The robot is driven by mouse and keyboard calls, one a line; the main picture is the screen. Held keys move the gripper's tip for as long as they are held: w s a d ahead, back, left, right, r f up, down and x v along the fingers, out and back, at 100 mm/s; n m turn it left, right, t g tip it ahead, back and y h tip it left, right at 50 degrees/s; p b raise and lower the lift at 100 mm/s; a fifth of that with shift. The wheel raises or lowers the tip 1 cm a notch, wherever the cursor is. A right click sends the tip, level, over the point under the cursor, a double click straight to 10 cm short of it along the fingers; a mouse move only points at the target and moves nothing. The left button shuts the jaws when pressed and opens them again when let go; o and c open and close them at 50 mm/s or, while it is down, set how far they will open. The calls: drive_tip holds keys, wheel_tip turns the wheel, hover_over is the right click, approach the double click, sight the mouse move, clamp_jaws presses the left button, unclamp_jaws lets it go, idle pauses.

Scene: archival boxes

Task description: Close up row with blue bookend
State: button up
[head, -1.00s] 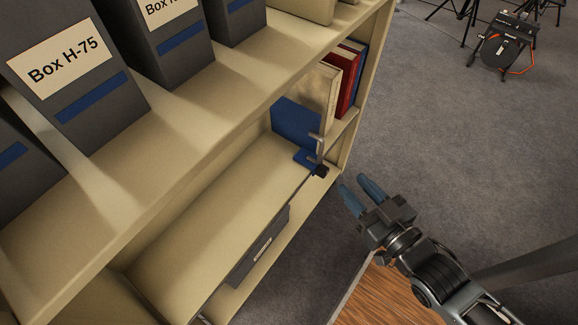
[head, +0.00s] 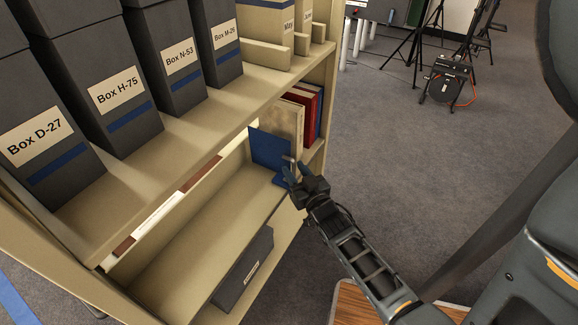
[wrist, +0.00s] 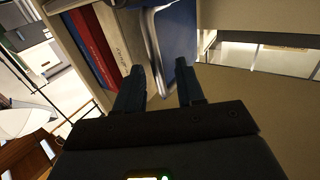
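The blue bookend (head: 268,148) stands upright on the middle shelf, at the left end of a short row of books. A cream book (head: 289,118) is nearest it, then red (head: 305,112) and blue books; I cannot tell whether the bookend touches the cream one. My gripper (head: 291,173) is at that front edge, partly overlapping the bookend. Nothing is clearly held.
The shelf (head: 205,225) left of the bookend is bare. Grey archival boxes (head: 118,92) stand on the shelf above. A dark box (head: 243,268) lies below. The shelf unit's right side panel (head: 318,112) bounds the row.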

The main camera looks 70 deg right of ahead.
drive_tip(key=shift+x, duration=1.65)
clamp_jaws()
